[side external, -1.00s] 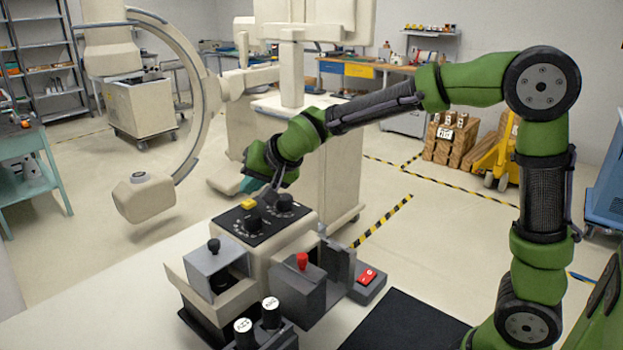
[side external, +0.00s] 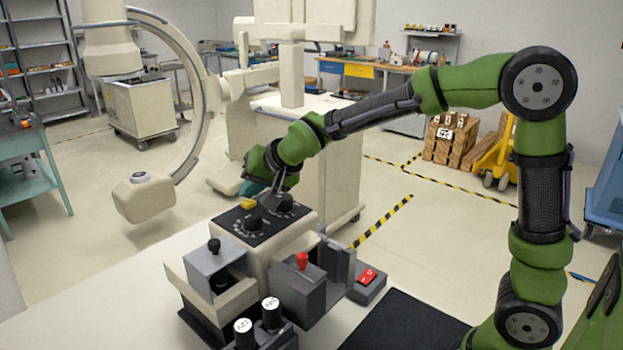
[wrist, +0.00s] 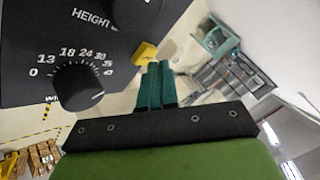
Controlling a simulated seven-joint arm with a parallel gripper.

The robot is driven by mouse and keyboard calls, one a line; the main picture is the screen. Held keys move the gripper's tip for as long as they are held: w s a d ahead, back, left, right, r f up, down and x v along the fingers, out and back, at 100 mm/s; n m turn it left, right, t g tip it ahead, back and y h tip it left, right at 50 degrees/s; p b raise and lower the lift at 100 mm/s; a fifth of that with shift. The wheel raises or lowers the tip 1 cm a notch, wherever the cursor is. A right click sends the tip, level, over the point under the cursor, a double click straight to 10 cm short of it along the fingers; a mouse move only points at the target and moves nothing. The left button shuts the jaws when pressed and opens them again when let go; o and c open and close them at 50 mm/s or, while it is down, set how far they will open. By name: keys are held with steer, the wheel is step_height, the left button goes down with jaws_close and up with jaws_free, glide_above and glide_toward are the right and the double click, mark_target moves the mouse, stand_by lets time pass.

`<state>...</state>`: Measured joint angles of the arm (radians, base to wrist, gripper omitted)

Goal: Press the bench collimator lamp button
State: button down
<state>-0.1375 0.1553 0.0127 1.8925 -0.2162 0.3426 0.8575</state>
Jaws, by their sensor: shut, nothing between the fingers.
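The bench collimator is a beige box with a black top panel (side external: 262,228) bearing dials. A small yellow button (side external: 249,204) sits at the panel's far-left edge, and it also shows in the wrist view (wrist: 144,52). My gripper (side external: 254,188) is close to the button, on its far side in the side external view. In the wrist view my gripper's teal fingers (wrist: 159,64) are together and empty, with the button just beyond and left of the tips. I cannot tell whether they touch it.
Two black dials (side external: 253,222) stand on the panel near my gripper. In front are a red-knobbed lever box (side external: 302,262), a red switch (side external: 367,276) and white-capped knobs (side external: 270,304). A black mat (side external: 405,325) lies at right. The bench at left is clear.

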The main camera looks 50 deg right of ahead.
steer(key=shift+f, duration=0.4)
stand_by(0.4)
steer(key=shift+r, duration=0.85)
steer(key=shift+r, duration=2.5)
step_height(320, 180, up, 7)
glide_above(253, 203)
steer(key=shift+w, duration=0.1)
